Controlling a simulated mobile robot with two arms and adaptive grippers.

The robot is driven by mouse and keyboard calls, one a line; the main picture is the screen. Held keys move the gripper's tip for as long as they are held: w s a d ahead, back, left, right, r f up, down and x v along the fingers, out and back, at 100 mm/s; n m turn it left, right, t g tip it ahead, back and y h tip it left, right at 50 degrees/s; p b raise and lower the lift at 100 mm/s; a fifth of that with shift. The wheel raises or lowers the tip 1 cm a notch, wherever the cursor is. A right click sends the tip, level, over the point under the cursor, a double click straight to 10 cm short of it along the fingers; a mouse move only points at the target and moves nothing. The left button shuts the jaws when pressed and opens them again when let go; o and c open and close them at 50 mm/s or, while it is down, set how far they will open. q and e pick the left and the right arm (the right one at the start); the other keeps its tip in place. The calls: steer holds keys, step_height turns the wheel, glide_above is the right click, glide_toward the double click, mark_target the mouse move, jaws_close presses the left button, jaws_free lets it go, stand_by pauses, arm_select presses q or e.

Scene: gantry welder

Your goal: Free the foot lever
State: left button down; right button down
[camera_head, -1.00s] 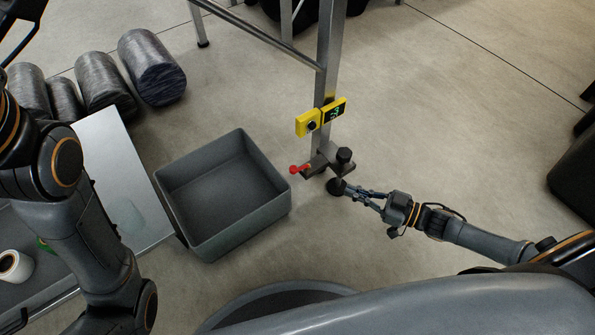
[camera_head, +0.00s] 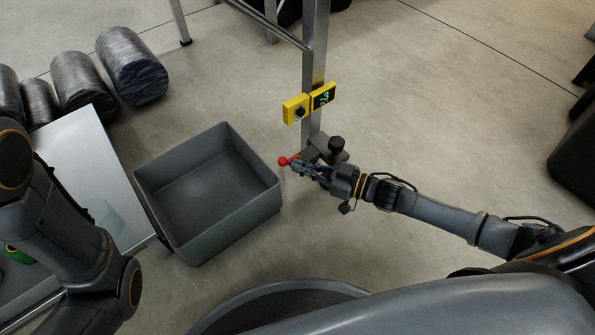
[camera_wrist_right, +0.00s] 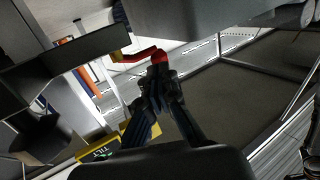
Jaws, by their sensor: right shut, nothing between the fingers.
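The foot lever is short, with a red ball end (camera_head: 283,161), and sticks out left from the dark bracket (camera_head: 331,150) at the bottom of the metal post (camera_head: 315,60). In the right wrist view the red lever (camera_wrist_right: 142,56) lies just beyond and left of the fingertips. My right gripper (camera_head: 297,166) is shut and empty, its tips close beside the red end; whether they touch it I cannot tell. It also shows in the wrist view (camera_wrist_right: 158,68). The gripper hides the round foot under the bracket. My left gripper is out of view.
A grey open bin (camera_head: 205,235) stands left of the lever. Dark rolls (camera_head: 131,65) lie farther left. The floor right of the post is clear.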

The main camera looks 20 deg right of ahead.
steer(key=shift+w+a+b, duration=0.3)
steer(key=shift+w+a, duration=0.2)
steer(key=shift+a, duration=0.05)
